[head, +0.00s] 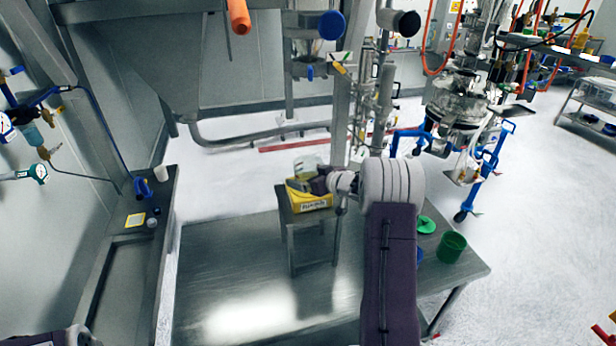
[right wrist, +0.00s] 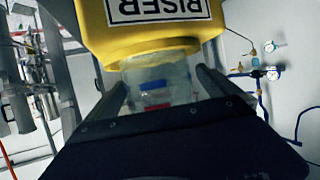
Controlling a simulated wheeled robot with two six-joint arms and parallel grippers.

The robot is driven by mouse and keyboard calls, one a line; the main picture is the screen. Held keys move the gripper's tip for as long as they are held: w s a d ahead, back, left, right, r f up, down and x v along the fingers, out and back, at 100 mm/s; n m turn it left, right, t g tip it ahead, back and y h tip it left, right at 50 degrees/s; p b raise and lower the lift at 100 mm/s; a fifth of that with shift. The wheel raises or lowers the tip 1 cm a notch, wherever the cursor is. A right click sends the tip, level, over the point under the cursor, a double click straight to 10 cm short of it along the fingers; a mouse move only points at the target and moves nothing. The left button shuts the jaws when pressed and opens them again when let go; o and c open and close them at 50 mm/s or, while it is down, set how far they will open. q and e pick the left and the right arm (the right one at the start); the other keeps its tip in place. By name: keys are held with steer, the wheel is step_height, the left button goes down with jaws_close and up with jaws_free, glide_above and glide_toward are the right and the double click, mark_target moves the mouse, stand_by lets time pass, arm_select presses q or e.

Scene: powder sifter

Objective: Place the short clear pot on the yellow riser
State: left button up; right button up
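The yellow riser (head: 309,203) sits on a small metal stand, its label facing the head camera. It also shows in the right wrist view (right wrist: 150,38) with the lettering upside down. The short clear pot (head: 308,163) is at the top of the riser; whether it rests there or is held just above is unclear. In the right wrist view the pot (right wrist: 158,85) is between the two fingers of my right gripper (right wrist: 165,90). Whether both fingers press on it cannot be told. Blue and red patches show through it. My left gripper is out of view.
The small stand (head: 305,222) stands on a large metal table (head: 230,265). A green cup (head: 451,247) and a green disc (head: 426,225) are right of my right arm. The table's left half is clear.

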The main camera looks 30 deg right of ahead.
steer(key=shift+d+r, duration=0.1)
steer(key=shift+r, duration=0.1)
steer(key=b+v, duration=0.2)
steer(key=v, duration=0.9)
steer(key=shift+s, duration=0.35)
steer(key=shift+r, duration=0.15)
